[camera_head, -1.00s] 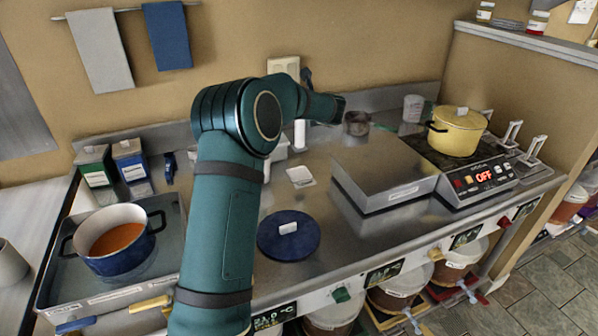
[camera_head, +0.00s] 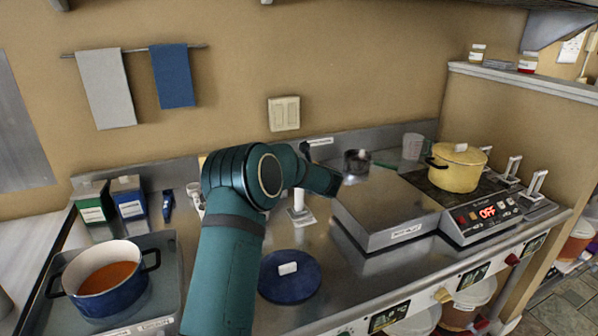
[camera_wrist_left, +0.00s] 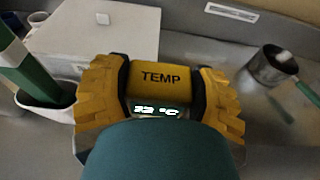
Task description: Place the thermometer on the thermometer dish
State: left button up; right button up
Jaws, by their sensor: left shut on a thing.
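The thermometer (camera_wrist_left: 160,77) is a yellow block marked TEMP with a small lit display. In the left wrist view it sits between the yellow ridged fingers of my left gripper (camera_wrist_left: 162,98), which is shut on it. In the head view my teal left arm (camera_head: 232,255) hides most of the gripper and thermometer. A small white square dish (camera_head: 303,216) lies on the steel counter just beyond the forearm; it may be the thermometer dish, but its label is unreadable. A white upright shape (camera_head: 298,196) shows over it; I cannot tell whether they touch. My right gripper is not in view.
A blue lid (camera_head: 290,288) lies in front of the dish. A blue pot (camera_head: 108,283) stands left. A raised steel platform (camera_head: 385,212) and a yellow pot (camera_head: 457,170) are right. A small metal pot (camera_head: 357,163) stands behind. A white box (camera_wrist_left: 95,40) shows in the wrist view.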

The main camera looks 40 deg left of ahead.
pick_arm(q)
jog(key=shift+f, duration=0.15)
jog(key=o, duration=1.4)
jog(key=shift+d+r, duration=0.3)
jog(key=v, duration=1.1)
jog(key=shift+s+d+p, duration=0.1)
jog(key=shift+s+p, duration=0.15)
jog(key=shift+p, duration=0.1)
